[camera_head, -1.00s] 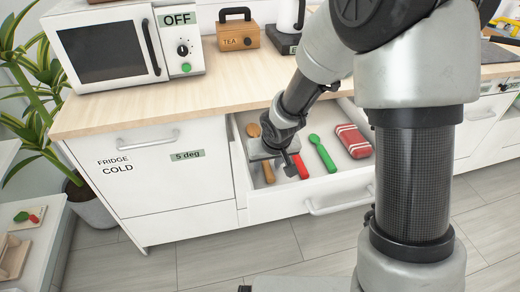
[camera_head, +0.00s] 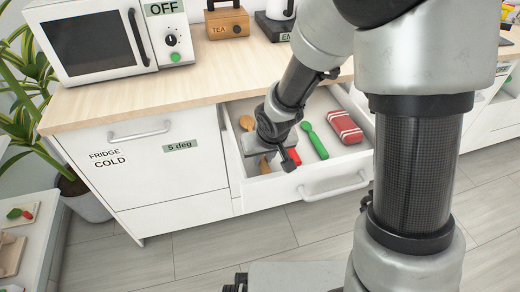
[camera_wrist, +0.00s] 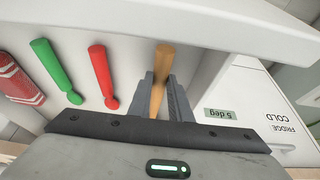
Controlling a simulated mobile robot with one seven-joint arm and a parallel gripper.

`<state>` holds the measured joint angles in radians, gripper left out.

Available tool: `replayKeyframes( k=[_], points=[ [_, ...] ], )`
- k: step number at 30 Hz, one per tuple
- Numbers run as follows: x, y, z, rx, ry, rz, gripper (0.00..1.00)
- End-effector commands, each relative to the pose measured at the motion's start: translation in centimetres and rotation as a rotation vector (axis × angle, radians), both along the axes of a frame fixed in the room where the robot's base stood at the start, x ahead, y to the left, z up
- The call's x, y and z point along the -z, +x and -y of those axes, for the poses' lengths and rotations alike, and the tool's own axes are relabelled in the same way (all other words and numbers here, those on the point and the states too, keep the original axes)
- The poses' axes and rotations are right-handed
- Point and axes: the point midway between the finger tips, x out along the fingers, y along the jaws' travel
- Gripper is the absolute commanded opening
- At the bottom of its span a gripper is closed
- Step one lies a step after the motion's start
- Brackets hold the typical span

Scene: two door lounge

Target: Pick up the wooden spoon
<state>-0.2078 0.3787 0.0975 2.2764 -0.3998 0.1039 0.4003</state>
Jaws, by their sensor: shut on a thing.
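The wooden spoon (camera_wrist: 164,58) lies between the two fingers of my gripper (camera_wrist: 165,95) in the wrist view, its handle pointing away from my palm. My gripper is shut on it. In the head view the wooden spoon's round end (camera_head: 247,123) shows to the left of my gripper (camera_head: 275,152), inside the open drawer (camera_head: 336,166). My wrist hides the middle of the spoon. I cannot tell whether the spoon is clear of the drawer floor.
A red utensil (camera_wrist: 101,72) and a green spoon (camera_wrist: 52,66) lie beside it in the drawer, with a red striped packet (camera_head: 345,127) farther right. The drawer front and the countertop (camera_head: 150,101) edge bound the space. A microwave (camera_head: 95,44) stands above left.

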Motion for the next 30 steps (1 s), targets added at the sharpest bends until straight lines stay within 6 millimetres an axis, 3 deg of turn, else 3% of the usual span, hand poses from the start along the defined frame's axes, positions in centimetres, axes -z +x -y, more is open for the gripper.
replayKeyframes(
  k=[7, 9, 21, 30],
  points=[
    [0.1, -5.0, 1.4, -0.001, 0.0, 0.001, 0.0],
    [-2.4, -4.5, 1.4, 0.004, 0.003, 0.005, 0.0],
    [-9.9, -4.5, 1.4, 0.004, 0.001, 0.003, 0.0],
    [-13.4, -4.5, 1.4, 0.004, 0.001, 0.003, 0.0]
  ],
)
